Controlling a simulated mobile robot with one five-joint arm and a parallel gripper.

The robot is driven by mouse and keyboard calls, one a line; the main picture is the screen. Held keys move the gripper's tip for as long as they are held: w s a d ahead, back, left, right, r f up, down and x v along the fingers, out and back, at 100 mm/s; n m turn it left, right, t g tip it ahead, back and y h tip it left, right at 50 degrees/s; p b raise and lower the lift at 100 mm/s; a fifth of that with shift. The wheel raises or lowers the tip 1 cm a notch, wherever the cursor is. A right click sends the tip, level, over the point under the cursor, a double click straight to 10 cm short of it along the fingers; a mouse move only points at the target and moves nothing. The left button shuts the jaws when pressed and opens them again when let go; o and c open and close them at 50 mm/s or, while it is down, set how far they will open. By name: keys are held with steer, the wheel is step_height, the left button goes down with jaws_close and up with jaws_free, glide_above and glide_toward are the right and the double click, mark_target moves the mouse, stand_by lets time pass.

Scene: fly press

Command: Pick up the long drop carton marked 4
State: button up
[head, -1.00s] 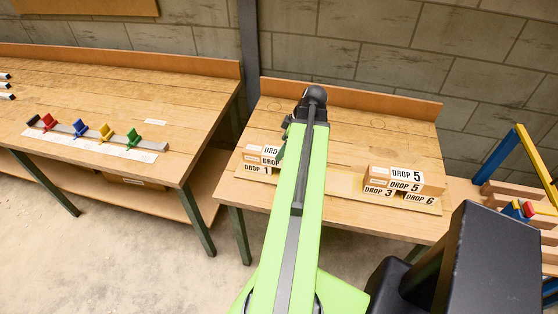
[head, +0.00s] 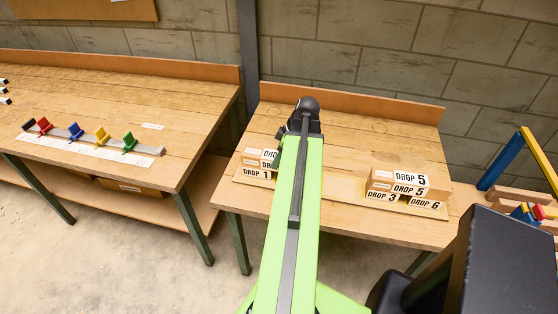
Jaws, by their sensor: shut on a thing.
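My arm reaches up over the right-hand table, and its dark wrist end hides most of my gripper (head: 304,122). The fingertips are out of sight behind the arm. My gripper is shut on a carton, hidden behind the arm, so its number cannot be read. At the left of the arm, cartons are stacked: the carton marked DROP 1 (head: 257,174) is low, and a carton (head: 270,154) whose label is cut off after "DRO" is above it. No label with a 4 is readable.
Right of the arm stand cartons marked DROP 5 (head: 412,177), DROP 3 (head: 382,196) and DROP 6 (head: 426,204) on the wooden table (head: 350,228). The left table (head: 130,95) bears a rail with coloured clips (head: 75,130). The table behind the stacks is mostly clear.

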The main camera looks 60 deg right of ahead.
jaws_close()
steer(key=shift+r, duration=0.15)
